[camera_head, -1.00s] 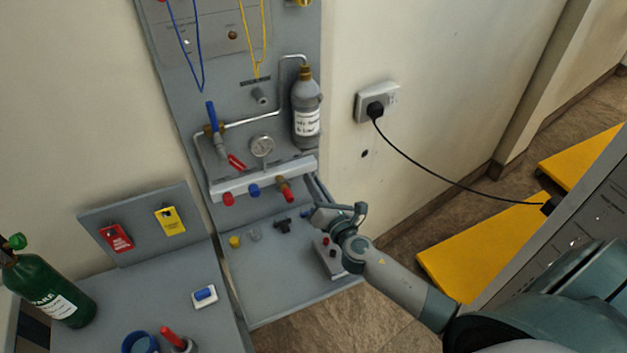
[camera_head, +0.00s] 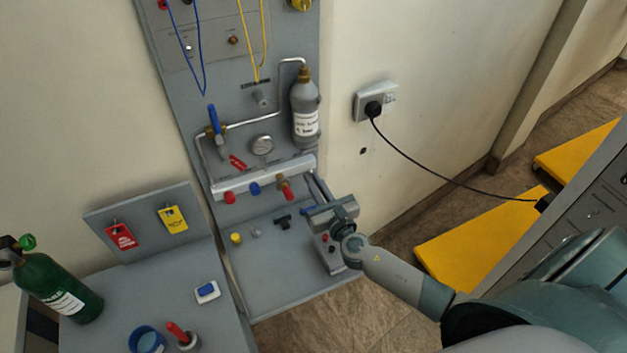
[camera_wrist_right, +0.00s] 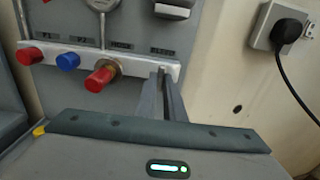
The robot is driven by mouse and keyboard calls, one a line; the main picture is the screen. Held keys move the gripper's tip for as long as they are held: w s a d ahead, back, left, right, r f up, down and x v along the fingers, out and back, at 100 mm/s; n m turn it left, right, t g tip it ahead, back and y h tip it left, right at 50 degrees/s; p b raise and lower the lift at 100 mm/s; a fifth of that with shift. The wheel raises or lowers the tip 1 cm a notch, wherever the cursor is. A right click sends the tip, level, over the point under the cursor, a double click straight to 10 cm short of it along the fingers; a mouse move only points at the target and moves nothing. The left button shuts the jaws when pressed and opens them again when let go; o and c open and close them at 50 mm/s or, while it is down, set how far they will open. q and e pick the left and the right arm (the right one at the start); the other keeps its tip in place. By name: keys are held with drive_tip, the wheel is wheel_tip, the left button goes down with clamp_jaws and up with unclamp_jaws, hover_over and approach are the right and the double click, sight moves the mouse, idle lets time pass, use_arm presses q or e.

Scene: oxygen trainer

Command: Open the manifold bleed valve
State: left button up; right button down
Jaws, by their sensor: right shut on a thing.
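The grey manifold bar (camera_head: 215,187) is mounted on the panel, with a red cap (camera_head: 229,198), a blue cap (camera_head: 255,189) and a brass fitting with a red cap (camera_head: 285,188) along its front. These also show in the right wrist view, where the manifold (camera_wrist_right: 135,66) carries small labels above its outlets. My right gripper (camera_head: 314,180) is at the manifold's right end. Its fingers (camera_wrist_right: 166,82) are close together there, shut on a small part that they hide; it appears to be the bleed valve's handle. My left gripper is out of view.
A gauge (camera_head: 262,145), a blue-handled valve (camera_head: 213,121) and a grey cylinder (camera_head: 305,112) sit above the manifold. A socket (camera_head: 375,100) with a black cable is at right.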

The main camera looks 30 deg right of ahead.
drive_tip(key=shift+f, duration=0.15)
drive_tip(key=c, duration=1.9)
unclamp_jaws()
drive_tip(key=shift+o, duration=0.2)
drive_tip(key=shift+s, duration=0.15)
drive_tip(key=s+a+b, duration=0.1)
drive_tip(key=s+b, duration=0.4)
drive_tip(key=s, duration=1.2)
